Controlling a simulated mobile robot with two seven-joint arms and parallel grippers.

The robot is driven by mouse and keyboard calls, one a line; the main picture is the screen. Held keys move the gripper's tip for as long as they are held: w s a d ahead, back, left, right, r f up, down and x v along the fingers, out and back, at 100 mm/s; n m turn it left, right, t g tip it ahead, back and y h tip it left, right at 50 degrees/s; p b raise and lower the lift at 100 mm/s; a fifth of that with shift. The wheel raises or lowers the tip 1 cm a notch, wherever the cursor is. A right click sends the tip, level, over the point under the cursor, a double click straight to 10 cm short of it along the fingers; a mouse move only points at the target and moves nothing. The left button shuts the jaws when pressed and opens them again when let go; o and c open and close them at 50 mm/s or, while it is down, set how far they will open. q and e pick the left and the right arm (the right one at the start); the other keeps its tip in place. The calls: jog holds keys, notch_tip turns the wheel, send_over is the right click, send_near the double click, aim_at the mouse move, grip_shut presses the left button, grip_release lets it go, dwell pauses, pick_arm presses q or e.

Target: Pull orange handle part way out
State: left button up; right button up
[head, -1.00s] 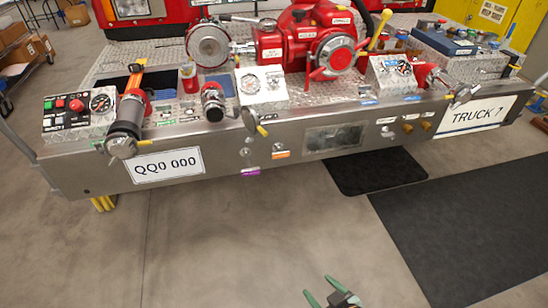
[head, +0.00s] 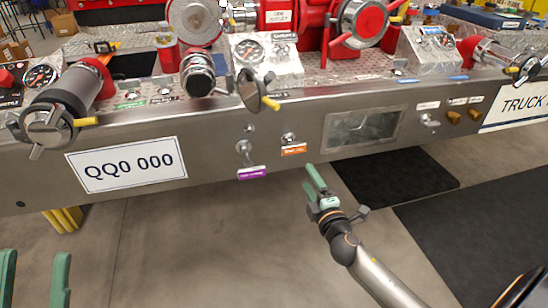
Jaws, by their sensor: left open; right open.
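My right gripper (head: 313,180) has green fingers that are open and empty. It shows below and slightly right of the orange label, apart from the knob. My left gripper (head: 34,262) is at the bottom left corner, its two green fingers spread with nothing between them. It is far from the knob.
A yellow-tipped valve lever (head: 262,95) projects above the knobs. A large capped pipe (head: 60,110) juts out at left beside the QQ0 000 plate (head: 126,164). A recessed window (head: 361,128) is to the right. The floor below is clear, with dark mats (head: 395,182) at right.

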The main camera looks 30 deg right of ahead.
aim_at(294, 151)
pick_arm(q)
jog(key=b, duration=0.1)
jog(key=f+h+b, duration=0.1)
jog(key=f+m+b, duration=0.1)
jog(key=shift+s+d+f, duration=0.2)
jog(key=shift+s+f, duration=0.05)
pick_arm(e)
jog(key=shift+n, duration=0.3)
jog(key=x, duration=1.4)
jog(key=shift+w+r, duration=0.2)
jog(key=shift+r, duration=0.05)
grip_shut()
